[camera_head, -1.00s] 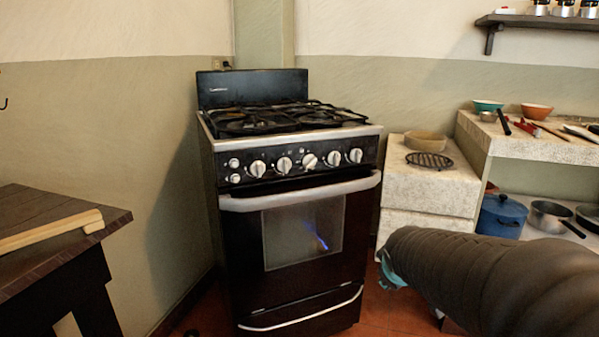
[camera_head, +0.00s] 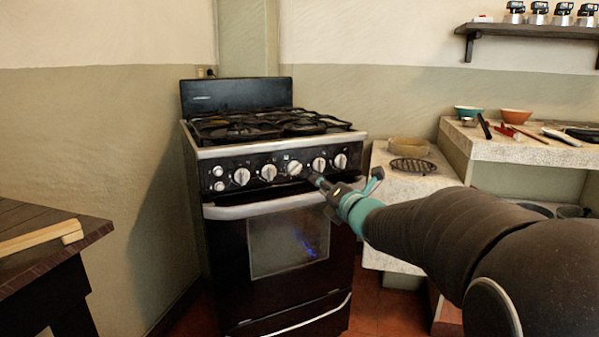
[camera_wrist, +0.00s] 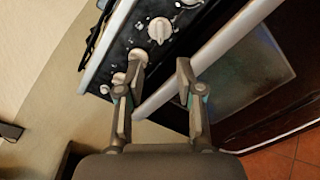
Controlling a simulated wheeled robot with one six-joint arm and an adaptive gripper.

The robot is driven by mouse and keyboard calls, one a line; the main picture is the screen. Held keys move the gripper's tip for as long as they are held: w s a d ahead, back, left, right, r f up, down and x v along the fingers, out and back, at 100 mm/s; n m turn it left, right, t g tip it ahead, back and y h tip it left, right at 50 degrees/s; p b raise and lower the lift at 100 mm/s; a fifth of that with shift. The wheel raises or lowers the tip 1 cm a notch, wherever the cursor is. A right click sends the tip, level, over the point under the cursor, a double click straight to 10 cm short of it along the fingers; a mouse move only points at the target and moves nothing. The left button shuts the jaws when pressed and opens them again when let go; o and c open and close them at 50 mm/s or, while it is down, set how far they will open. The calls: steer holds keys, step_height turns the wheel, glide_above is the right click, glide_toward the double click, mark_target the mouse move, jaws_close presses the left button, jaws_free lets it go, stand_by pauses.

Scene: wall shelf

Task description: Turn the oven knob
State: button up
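A black and silver stove (camera_head: 225,250) stands against the wall, with a row of several white knobs (camera_head: 268,172) on its front panel. One middle knob (camera_head: 294,168) looks turned differently from its neighbours. Which knob the task means cannot be told. My gripper (camera_head: 347,180) is in front of the right part of the panel, near the oven handle (camera_head: 255,208). In the wrist view my gripper (camera_wrist: 161,68) is open with nothing between its fingers. A white knob (camera_wrist: 159,29) shows just beyond the fingertips, and another, partly hidden, is by the left finger.
The handle bar (camera_wrist: 235,38) runs close to the right finger in the wrist view. A dark wooden table (camera_head: 45,245) stands at the left. A stone counter (camera_head: 395,183) with a round grate is right of the stove, and a shelf (camera_head: 540,30) hangs above.

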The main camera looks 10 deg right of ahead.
mark_target(298, 169)
steer(key=p+x, duration=0.1)
steer(key=x, duration=1.1)
steer(key=shift+w+p, duration=0.15)
steer(key=shift+p, duration=0.15)
jaws_close()
